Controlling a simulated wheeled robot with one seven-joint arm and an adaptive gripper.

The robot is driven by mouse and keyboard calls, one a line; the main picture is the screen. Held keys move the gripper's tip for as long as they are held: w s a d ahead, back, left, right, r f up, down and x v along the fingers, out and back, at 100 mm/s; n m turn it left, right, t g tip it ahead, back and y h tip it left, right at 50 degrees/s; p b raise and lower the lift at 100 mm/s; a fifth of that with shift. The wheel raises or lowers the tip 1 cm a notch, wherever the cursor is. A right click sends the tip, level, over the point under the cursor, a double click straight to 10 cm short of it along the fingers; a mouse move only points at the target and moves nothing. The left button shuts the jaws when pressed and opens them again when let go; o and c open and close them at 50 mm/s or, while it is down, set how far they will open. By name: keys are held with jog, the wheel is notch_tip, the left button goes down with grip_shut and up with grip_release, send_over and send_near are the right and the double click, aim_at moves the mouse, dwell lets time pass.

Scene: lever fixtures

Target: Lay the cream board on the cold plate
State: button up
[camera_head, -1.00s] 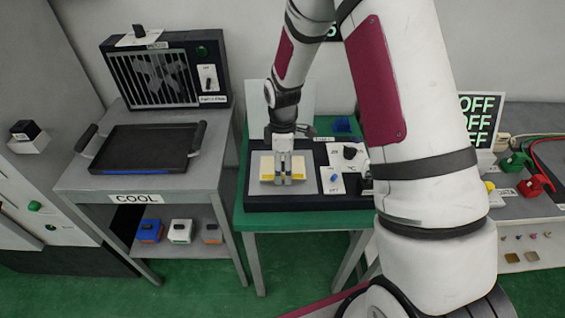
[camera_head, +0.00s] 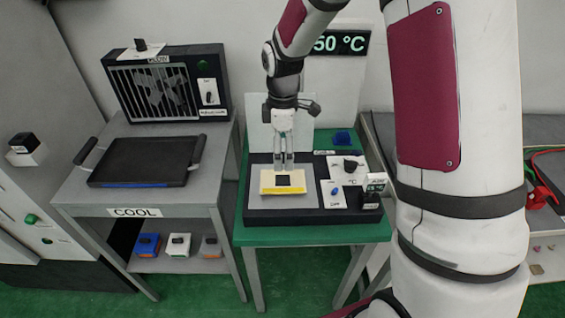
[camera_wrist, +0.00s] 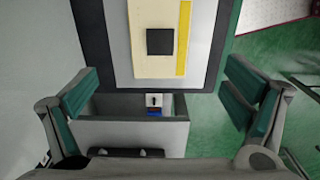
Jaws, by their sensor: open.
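My gripper (camera_head: 284,166) points down just above the board's far part. In the wrist view my gripper (camera_wrist: 163,98) has its green-padded fingers wide apart, with nothing between them.
A fan box (camera_head: 165,85) stands behind the dark plate. The hot-plate unit has knobs and a switch (camera_head: 332,193) at right, on a green table (camera_head: 310,235). A wall display (camera_head: 338,43) reads 50 °C. Small coloured blocks (camera_head: 178,245) sit on the lower shelf.

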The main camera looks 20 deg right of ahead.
jog(key=s+r+m+t, duration=0.1)
jog(key=s+r+m, duration=0.2)
jog(key=s+r, duration=0.3)
jog(key=s+r+m+t, duration=0.1)
jog(key=s+r+m, duration=0.25)
jog(key=r, duration=0.55)
jog(key=s+r+m+t, duration=0.1)
jog(key=s+m, duration=0.3)
jog(key=s, duration=0.4)
jog(key=s+r+m+t, duration=0.1)
jog(key=s+r+m, duration=0.3)
jog(key=s, duration=0.5)
jog(key=shift+r+t, duration=0.15)
jog(key=shift+t, duration=0.25)
jog(key=shift+d, duration=0.1)
